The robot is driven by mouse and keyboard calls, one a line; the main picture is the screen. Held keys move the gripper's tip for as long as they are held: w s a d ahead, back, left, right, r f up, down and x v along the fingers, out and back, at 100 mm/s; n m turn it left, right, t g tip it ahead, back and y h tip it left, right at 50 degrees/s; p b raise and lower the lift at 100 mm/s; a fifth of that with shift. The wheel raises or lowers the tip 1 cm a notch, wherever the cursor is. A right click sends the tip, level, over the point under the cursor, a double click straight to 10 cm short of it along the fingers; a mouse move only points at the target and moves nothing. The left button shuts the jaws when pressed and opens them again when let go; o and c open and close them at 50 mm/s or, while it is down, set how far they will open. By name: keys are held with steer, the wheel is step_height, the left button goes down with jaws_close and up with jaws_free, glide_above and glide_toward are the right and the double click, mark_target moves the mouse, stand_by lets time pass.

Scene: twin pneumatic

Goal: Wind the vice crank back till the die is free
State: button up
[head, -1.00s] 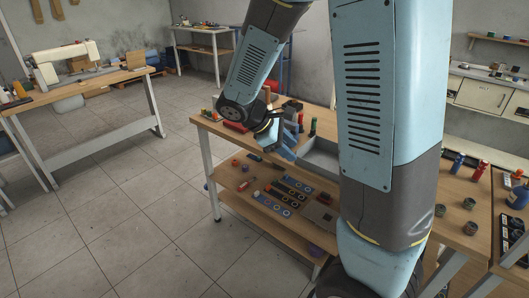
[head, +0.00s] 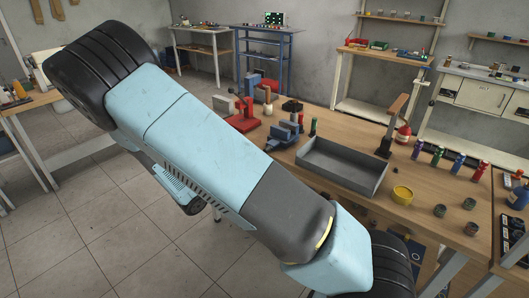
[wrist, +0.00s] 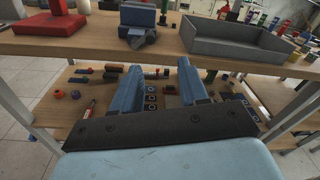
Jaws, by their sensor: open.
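The blue-grey vice (head: 284,134) stands on the wooden bench near its front edge, to the left of a grey tray. In the wrist view the vice (wrist: 138,15) is at the top, with a dark round part at its front (wrist: 141,38) that may belong to the crank. I cannot make out the die between the jaws. My gripper (wrist: 155,66) is open and empty, its two blue fingers spread apart. It is below and in front of the vice, facing the lower shelf, and touches nothing that I can see. In the head view my arm hides it.
The grey tray (head: 343,165) is right of the vice; a red press (head: 243,117) stands left. The bench edge (wrist: 95,46) runs above my fingers. The lower shelf (wrist: 65,130) carries several small parts.

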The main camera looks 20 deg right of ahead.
mark_target(267, 149)
steer(key=w+d+f+n+t, duration=0.1)
steer(key=w+d, duration=0.7)
steer(key=d, duration=0.2)
steer(key=shift+w+n, duration=0.3)
steer(key=shift+a, duration=0.1)
jaws_close()
stand_by(0.4)
